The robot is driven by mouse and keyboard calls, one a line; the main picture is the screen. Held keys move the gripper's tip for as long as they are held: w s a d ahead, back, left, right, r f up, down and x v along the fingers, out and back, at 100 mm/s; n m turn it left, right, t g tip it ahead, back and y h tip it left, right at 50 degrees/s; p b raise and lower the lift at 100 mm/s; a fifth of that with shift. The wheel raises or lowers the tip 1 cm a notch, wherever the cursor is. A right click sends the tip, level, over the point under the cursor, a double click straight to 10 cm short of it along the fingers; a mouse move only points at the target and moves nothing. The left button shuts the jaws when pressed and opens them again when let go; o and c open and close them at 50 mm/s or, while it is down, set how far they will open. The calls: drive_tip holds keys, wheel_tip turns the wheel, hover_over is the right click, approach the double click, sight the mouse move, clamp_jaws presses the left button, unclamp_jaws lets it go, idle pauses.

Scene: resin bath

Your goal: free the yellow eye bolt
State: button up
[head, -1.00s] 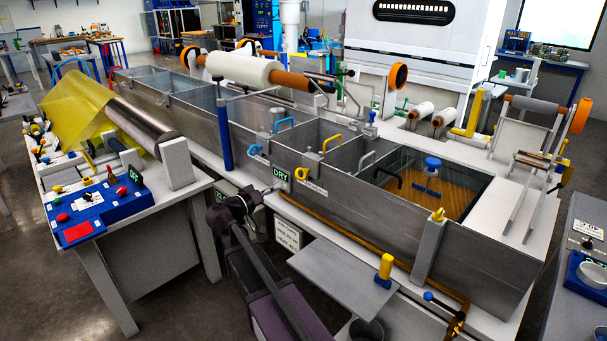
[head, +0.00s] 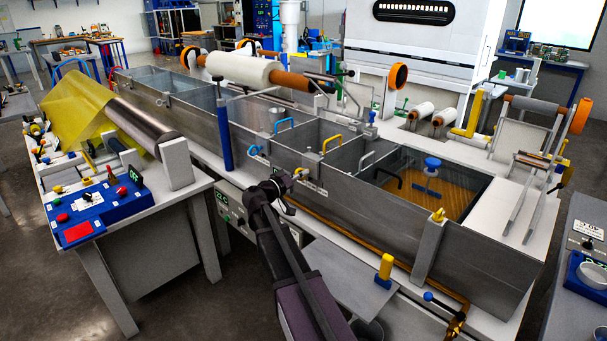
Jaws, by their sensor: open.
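The yellow eye bolt (head: 301,172) is on the front wall of the long grey tank (head: 340,197), beside an upright bracket. Only part of its yellow ring shows, because my gripper (head: 291,184) is right in front of it. My gripper is open, with its fingers just below and left of the ring. I cannot tell whether a finger touches it. A blue eye bolt (head: 255,149) is on the same wall farther left.
Blue (head: 286,122) and yellow (head: 332,139) handles stand in the tank. An amber bath with a blue knob (head: 432,162) is at right. A grey shelf (head: 345,280) with a yellow-and-blue peg (head: 385,270) juts out below. A blue post (head: 225,140) rises left.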

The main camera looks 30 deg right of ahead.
drive_tip(key=shift+x, duration=0.9)
drive_tip(key=shift+c, duration=0.2)
clamp_jaws()
drive_tip(key=shift+n, duration=1.7)
